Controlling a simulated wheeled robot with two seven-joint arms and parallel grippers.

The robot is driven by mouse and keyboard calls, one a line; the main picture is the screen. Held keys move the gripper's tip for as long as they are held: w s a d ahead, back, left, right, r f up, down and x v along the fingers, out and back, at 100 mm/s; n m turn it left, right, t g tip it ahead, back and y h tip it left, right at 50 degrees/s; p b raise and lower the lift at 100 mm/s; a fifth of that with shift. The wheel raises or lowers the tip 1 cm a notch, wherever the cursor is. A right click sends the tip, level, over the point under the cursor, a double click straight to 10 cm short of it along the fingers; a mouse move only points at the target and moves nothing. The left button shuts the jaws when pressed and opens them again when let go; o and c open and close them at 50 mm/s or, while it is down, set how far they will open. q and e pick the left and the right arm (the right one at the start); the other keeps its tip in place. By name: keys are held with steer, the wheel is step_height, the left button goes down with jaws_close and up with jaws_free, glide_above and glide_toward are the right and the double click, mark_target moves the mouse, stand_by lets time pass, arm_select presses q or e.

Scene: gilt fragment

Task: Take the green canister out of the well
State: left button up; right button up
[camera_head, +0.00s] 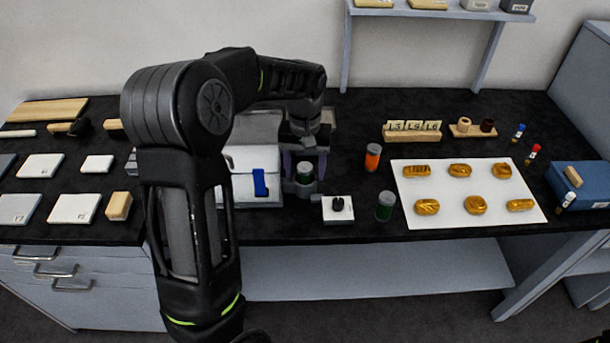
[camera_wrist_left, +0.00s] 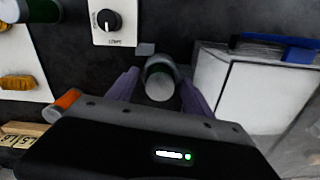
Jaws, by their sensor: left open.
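In the left wrist view the canister's pale round top (camera_wrist_left: 160,86) lies between the spread fingers of the open gripper (camera_wrist_left: 161,94). I cannot tell whether either finger touches it. Its lower part is hidden by the well. A second green canister (camera_head: 385,207) stands on the black bench to the right. My right gripper is not in view.
The white box with a blue latch (camera_head: 259,183) stands close left of the well. A dial block (camera_head: 338,209) sits just right of it. An orange canister (camera_head: 372,158) stands farther right, beside a white sheet (camera_head: 448,213) with several gilt pieces. A shelf (camera_head: 440,13) hangs behind.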

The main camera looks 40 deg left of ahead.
arm_select(q)
steer(key=shift+c, duration=0.4)
jaws_close()
stand_by(0.5)
